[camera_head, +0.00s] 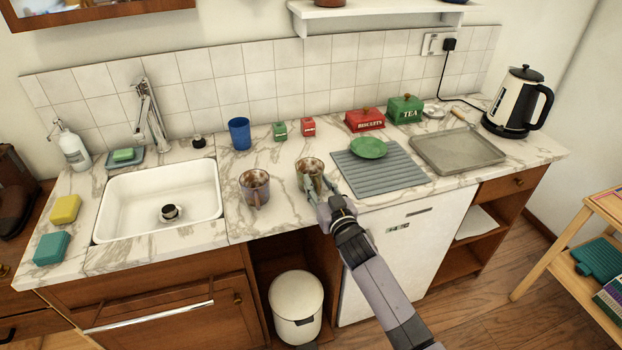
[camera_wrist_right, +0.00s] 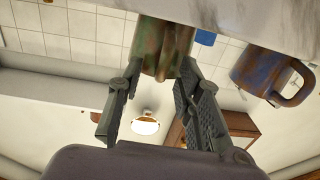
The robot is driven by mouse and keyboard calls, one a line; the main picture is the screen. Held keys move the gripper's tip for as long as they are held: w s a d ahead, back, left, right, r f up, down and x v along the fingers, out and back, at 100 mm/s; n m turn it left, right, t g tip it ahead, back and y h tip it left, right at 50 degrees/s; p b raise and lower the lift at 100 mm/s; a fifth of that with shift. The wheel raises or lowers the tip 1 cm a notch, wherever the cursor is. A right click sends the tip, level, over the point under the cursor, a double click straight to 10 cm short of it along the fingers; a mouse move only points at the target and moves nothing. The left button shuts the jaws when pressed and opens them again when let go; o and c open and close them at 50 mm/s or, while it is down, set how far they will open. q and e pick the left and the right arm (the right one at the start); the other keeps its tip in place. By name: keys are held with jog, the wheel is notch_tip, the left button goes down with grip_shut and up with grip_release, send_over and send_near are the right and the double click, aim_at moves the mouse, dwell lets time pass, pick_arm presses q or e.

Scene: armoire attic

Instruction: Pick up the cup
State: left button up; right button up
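A worn brown-and-green cup (camera_head: 309,172) stands on the marble counter right of the sink. In the right wrist view the cup (camera_wrist_right: 163,45) shows upside down, straight ahead of the fingers. My right gripper (camera_head: 322,187) is at the near side of this cup. In its wrist view the gripper (camera_wrist_right: 160,78) has its fingers spread about the cup's width, with the tips close to its sides; contact cannot be made out. A second cup, rusty with blue patches (camera_head: 255,187), stands to the left, and also shows in the wrist view (camera_wrist_right: 262,72). My left gripper is not in view.
A blue tumbler (camera_head: 240,134) stands behind the cups. A grey drying mat (camera_head: 400,178) with a green plate (camera_head: 369,148) lies right of the gripper. The sink (camera_head: 160,197) is left. A metal tray (camera_head: 457,151) and kettle (camera_head: 517,103) stand far right.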

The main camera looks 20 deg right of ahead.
jog(key=shift+c, duration=0.3)
grip_shut()
dwell(0.4)
